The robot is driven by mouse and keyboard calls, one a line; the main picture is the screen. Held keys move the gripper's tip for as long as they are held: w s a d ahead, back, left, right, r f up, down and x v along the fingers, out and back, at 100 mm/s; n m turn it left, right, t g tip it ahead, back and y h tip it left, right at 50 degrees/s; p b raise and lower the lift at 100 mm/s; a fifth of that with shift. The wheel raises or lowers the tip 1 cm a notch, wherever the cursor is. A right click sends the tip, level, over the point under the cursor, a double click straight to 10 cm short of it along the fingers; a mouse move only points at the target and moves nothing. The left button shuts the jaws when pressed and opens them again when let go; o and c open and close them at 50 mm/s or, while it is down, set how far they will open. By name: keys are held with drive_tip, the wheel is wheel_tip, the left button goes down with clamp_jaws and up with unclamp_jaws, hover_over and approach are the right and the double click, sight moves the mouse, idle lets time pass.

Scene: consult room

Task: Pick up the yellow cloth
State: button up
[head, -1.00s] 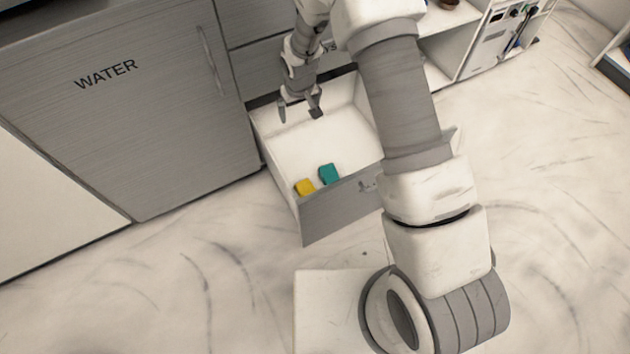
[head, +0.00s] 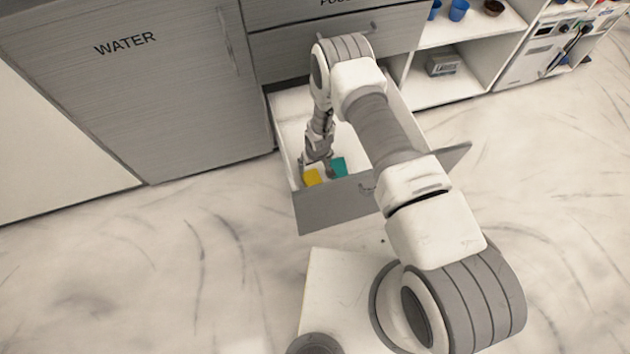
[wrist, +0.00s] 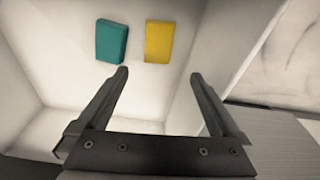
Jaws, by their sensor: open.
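The yellow cloth (head: 312,177) is a small folded block on the floor of the open drawer (head: 335,211), near its front left corner. In the wrist view the yellow cloth (wrist: 159,41) lies ahead of the fingertips, nearer the right finger. A teal cloth (head: 338,167) lies close beside it, and it also shows in the wrist view (wrist: 111,41). My gripper (head: 318,170) is down in the drawer by the two cloths, partly covering them in the head view. In the wrist view my gripper (wrist: 158,74) is open, with nothing between its fingers.
The drawer's walls stand close around my gripper. A cabinet marked WATER (head: 125,80) is at left. Open shelves (head: 445,90) with a grey box (head: 441,65) and blue cups (head: 458,10) are at upper right. The floor at right is clear.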

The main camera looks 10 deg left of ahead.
drive_tip(key=b, duration=0.4)
hover_over(313, 180)
drive_tip(key=f, duration=1)
drive_tip(key=shift+s+d+f, duration=0.1)
drive_tip(key=shift+s+f, duration=0.05)
drive_tip(key=shift+s, duration=0.25)
drive_tip(key=shift+w+f+b, duration=0.15)
drive_tip(key=shift+f+b, duration=0.6)
drive_tip(key=shift+f, duration=0.55)
drive_tip(key=shift+w+f+b, duration=0.1)
drive_tip(key=shift+f+b, duration=0.65)
drive_tip(key=shift+f, duration=0.55)
drive_tip(key=c, duration=1.1)
wheel_tip(313, 180, up, 10)
drive_tip(key=p, duration=0.4)
drive_tip(key=shift+p, duration=0.35)
drive_tip(key=shift+c, duration=0.2)
